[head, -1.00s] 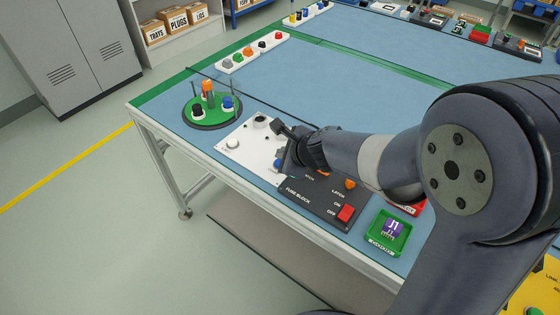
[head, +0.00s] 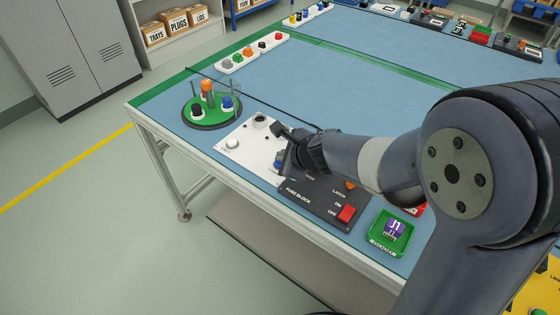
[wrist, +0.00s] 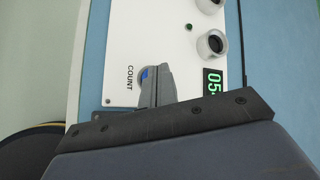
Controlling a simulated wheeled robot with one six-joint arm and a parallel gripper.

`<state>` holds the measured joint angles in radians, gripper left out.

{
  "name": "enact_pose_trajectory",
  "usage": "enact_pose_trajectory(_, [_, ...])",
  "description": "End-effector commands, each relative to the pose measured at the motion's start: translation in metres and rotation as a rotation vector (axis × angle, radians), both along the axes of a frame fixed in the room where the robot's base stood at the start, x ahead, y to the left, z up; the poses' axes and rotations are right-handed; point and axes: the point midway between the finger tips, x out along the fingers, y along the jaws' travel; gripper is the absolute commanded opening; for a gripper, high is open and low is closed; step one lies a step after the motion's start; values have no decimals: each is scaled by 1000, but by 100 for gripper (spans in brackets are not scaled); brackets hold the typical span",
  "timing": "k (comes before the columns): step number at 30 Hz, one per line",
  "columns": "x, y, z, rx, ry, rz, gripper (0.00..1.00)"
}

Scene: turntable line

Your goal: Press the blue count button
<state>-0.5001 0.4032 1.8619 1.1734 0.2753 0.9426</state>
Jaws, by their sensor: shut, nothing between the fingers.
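The blue count button (wrist: 146,72) shows as a small blue patch beside the printed word COUNT in the wrist view, mostly hidden by my fingers. In the head view my gripper (head: 281,131) is low over the panel. I cannot tell whether the fingertips touch the button. A green display (wrist: 213,83) reads 05, perhaps with more digits hidden.
A dark fuse block panel (head: 310,196) with a red switch (head: 347,213) adjoins the white panel. A green turntable (head: 214,112) with coloured plugs stands to the left. A green tray (head: 374,240) is near the front edge. The middle of the blue table is clear.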

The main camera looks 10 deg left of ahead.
Motion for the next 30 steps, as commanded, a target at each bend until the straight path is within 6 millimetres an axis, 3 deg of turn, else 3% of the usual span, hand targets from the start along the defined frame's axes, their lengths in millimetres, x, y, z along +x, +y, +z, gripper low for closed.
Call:
enact_pose_trajectory(17, [0, 0, -3, -1, 1, 0, 0])
enact_pose_trajectory(30, [0, 0, 14, 0, 0, 0, 0])
